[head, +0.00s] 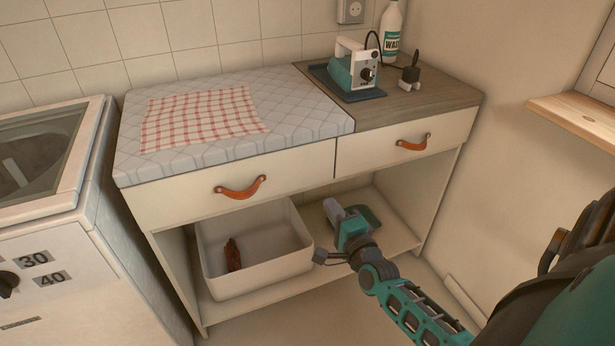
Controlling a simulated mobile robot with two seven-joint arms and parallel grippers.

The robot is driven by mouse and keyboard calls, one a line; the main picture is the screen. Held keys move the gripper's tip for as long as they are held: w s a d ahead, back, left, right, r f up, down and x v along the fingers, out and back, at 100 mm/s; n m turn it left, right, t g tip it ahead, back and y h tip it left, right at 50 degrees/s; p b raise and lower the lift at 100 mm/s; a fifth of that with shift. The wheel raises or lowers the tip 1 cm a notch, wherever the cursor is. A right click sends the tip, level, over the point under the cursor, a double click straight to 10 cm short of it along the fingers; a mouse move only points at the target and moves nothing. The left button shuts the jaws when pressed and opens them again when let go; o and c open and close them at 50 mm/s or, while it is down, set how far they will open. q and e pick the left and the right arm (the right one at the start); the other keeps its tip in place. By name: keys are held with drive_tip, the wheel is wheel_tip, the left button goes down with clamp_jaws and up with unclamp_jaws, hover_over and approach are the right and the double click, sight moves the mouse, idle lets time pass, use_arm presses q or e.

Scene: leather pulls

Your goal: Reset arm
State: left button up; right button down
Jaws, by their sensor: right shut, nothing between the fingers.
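My right arm, teal and grey, reaches in from the lower right. Its gripper (334,212) is shut and empty, in front of the open shelf space under the counter. It appears just right of the white bin and below the drawer fronts, apart from both leather pulls. The left drawer's tan leather pull (241,190) and the right drawer's leather pull (413,143) hang on their fronts. Both drawers look closed. My left gripper is not in view.
A white bin (262,282) with a reddish-brown item (232,254) inside stands on the lower shelf. An iron (354,66), a bottle (391,30) and a checked cloth (200,117) are on the counter. A washing machine (60,260) stands left; a wooden ledge (575,118) juts out right.

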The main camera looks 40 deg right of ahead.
drive_tip(key=shift+s+a, duration=0.1)
drive_tip(key=shift+a, duration=0.05)
use_arm(q)
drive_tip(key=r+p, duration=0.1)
drive_tip(key=p, duration=0.1)
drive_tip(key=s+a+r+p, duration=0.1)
drive_tip(key=p, duration=0.1)
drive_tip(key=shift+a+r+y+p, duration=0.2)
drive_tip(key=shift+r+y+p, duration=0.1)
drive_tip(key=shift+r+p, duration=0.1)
use_arm(e)
drive_tip(key=s+a+f+n+g+y, duration=0.1)
drive_tip(key=s+a+n+g+y, duration=0.2)
drive_tip(key=s+a+n, duration=0.4)
drive_tip(key=s+a+f+n+g+y, duration=0.2)
drive_tip(key=s+a+n, duration=0.5)
drive_tip(key=a+n, duration=0.6)
drive_tip(key=n+g+y, duration=0.1)
drive_tip(key=n, duration=0.2)
drive_tip(key=shift+s+f+g, duration=0.2)
drive_tip(key=shift+s+g, duration=0.15)
drive_tip(key=shift+g, duration=0.05)
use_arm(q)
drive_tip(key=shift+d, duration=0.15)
